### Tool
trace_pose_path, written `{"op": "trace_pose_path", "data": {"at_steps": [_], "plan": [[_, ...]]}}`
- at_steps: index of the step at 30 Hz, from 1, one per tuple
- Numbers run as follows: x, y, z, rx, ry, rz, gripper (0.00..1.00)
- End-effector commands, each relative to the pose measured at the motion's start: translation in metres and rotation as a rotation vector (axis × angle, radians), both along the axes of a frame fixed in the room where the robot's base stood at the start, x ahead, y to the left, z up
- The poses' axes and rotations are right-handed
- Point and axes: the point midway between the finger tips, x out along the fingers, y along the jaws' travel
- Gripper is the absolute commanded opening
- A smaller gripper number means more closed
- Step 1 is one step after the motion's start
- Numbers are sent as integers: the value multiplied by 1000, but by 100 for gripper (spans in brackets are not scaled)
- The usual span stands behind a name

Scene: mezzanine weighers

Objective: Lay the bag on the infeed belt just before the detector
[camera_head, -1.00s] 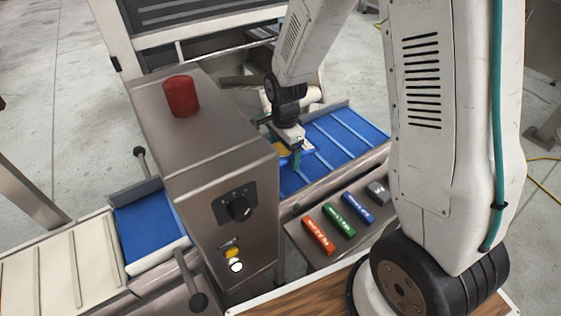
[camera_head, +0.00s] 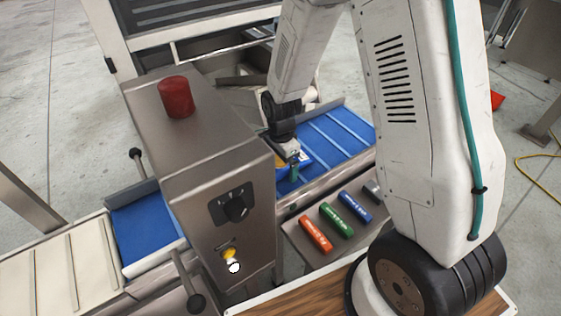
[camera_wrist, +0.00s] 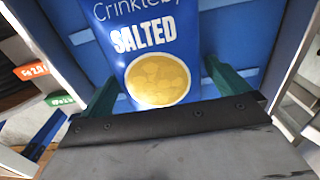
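The bag (camera_wrist: 145,32) is a blue crisp packet with white lettering and a yellow round picture; it is seen face-on in the wrist view, over the blue belt. Part of it shows beside my gripper in the head view (camera_head: 306,158). My gripper (camera_wrist: 162,72) has its green fingers apart, one on each side of the bag's near end, with a narrow gap at the right finger. I cannot tell whether the left finger touches. The infeed belt (camera_head: 345,125) is blue with pale cross bars. The detector (camera_head: 175,155) is the grey metal housing at its left end.
Red, green and blue packs (camera_head: 336,220) lie on a grey tray in front of the belt. A red lamp (camera_head: 176,97) tops the detector. Blue belt (camera_head: 145,232) emerges on the detector's left. The belt is clear to the right of my gripper.

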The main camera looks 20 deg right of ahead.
Motion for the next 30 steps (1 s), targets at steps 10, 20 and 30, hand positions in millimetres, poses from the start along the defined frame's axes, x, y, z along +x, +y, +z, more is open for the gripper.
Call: {"op": "trace_pose_path", "data": {"at_steps": [10, 20, 30], "plan": [[1, 0, 41, 0, -6, 0, 100], [1, 0, 106, 0, -4, 0, 100], [-2, -1, 126, 0, -2, 11, 100]]}}
